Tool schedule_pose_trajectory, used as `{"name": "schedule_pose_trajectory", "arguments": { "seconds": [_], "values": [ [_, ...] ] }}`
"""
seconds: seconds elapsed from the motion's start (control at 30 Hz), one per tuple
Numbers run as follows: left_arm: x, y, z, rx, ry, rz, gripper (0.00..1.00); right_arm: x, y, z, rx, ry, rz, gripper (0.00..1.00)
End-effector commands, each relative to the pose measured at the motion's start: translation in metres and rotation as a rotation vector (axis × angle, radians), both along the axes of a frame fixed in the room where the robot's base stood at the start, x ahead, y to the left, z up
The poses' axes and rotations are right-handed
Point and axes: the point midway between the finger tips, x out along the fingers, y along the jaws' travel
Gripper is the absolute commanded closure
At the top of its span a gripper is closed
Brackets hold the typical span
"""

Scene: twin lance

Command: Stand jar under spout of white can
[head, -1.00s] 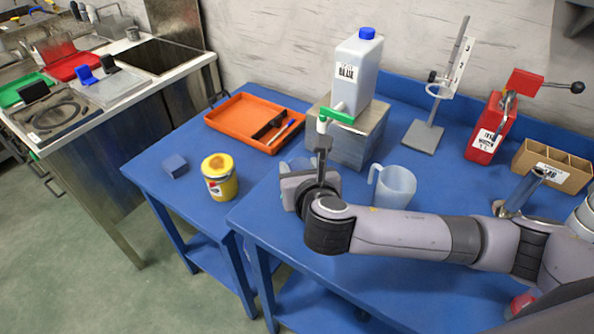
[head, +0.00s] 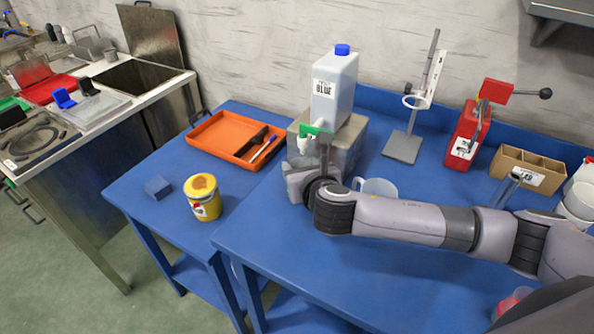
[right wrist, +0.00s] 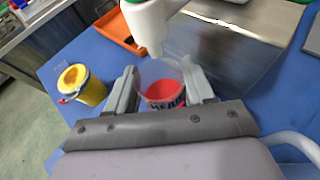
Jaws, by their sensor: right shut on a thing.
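The white can (head: 334,92) with a blue cap and a "BLUE" label stands on a metal block. Its green tap (head: 318,131) carries a white spout (head: 306,145) pointing down. In the right wrist view the spout (right wrist: 148,25) hangs over the jar's far side. The jar (right wrist: 163,85) is clear, with red in it and printed lettering. My right gripper (right wrist: 162,93) is shut on it, a finger on each side. In the head view my right gripper (head: 305,182) is below the spout, in front of the block, and hides most of the jar. My left gripper is not in view.
The metal block (head: 347,148) is close behind my gripper. A clear jug (head: 378,187) is partly hidden behind my right arm. A ring stand (head: 403,148), red can (head: 466,135) and cardboard box (head: 530,168) stand right. A yellow pot (head: 204,198) and orange tray (head: 212,138) are left.

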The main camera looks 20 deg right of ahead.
Motion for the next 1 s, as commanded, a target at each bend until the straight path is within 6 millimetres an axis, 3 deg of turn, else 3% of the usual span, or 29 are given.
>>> {"name": "schedule_pose_trajectory", "arguments": {
  "seconds": [0.43,0.47,0.53,0.57,0.87,1.0],
  "values": [
    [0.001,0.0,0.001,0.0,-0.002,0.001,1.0,0.004,-0.004,0.0,0.0,0.0,-0.001,0.76],
    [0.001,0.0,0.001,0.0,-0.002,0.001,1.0,0.004,-0.004,0.0,0.0,0.0,-0.001,0.44],
    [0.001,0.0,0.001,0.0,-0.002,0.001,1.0,0.004,-0.004,0.0,0.0,0.0,-0.001,0.21],
    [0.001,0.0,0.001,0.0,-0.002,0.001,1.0,0.004,-0.004,0.0,0.0,0.0,-0.001,0.17],
    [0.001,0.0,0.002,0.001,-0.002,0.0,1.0,0.002,-0.004,0.0,0.0,0.0,-0.001,0.17],
    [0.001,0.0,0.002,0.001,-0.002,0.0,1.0,-0.008,-0.004,0.004,-0.001,0.0,0.0,0.17]
  ]
}}
